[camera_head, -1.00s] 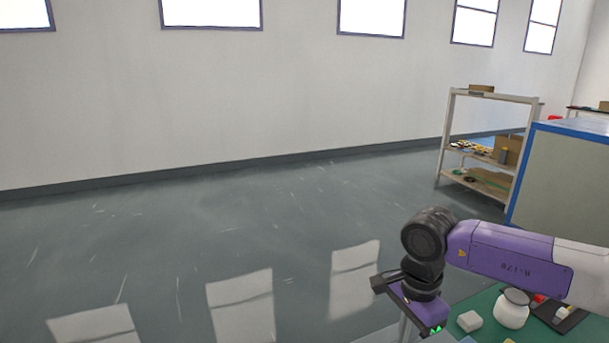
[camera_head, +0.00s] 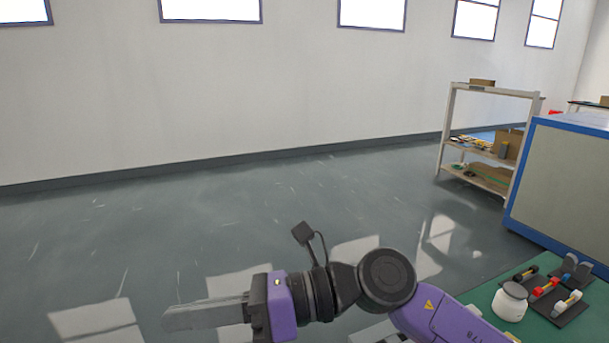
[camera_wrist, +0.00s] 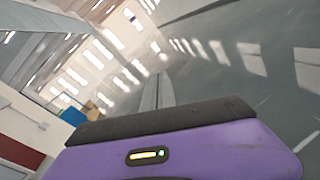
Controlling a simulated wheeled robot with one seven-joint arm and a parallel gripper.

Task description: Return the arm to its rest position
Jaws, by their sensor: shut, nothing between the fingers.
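My gripper (camera_head: 205,313) is at the lower middle of the head view, on the end of my purple and black arm. Its long grey fingers point to the left and lie together, shut, with nothing between them. In the wrist view the thin closed fingers (camera_wrist: 157,92) stick out beyond the purple gripper body, over blurred floor and wall. The gripper is over open floor, left of the green table top, and touches nothing that I can see.
A blue-edged grey cabinet (camera_head: 562,185) and a shelf rack (camera_head: 447,135) stand behind. The floor to the left is clear.

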